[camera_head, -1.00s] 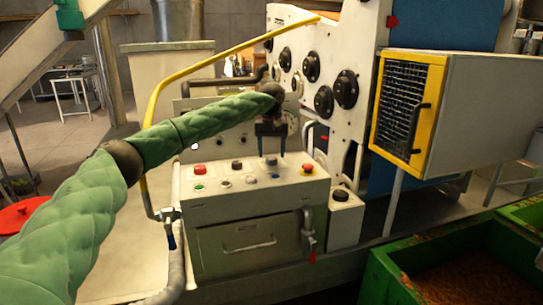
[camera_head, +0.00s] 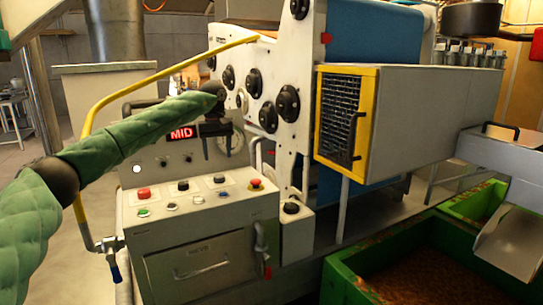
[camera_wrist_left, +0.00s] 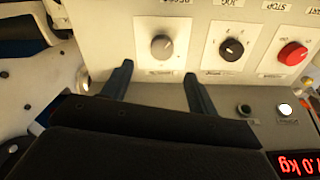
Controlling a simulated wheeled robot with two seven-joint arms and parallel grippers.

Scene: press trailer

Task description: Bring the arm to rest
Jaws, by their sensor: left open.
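My left arm (camera_head: 130,132), in a green quilted sleeve, reaches in from the left in the head view. My left gripper (camera_head: 217,150) points down above the control box's top panel (camera_head: 190,209), apart from it. In the left wrist view the gripper (camera_wrist_left: 158,85) is open with nothing between its dark fingers. My right gripper is not in view.
A yellow rail (camera_head: 160,76) curves beside and behind my arm. The white press frame (camera_head: 290,65), a yellow-edged guard (camera_head: 345,120) and a green bin (camera_head: 345,280) are to the right.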

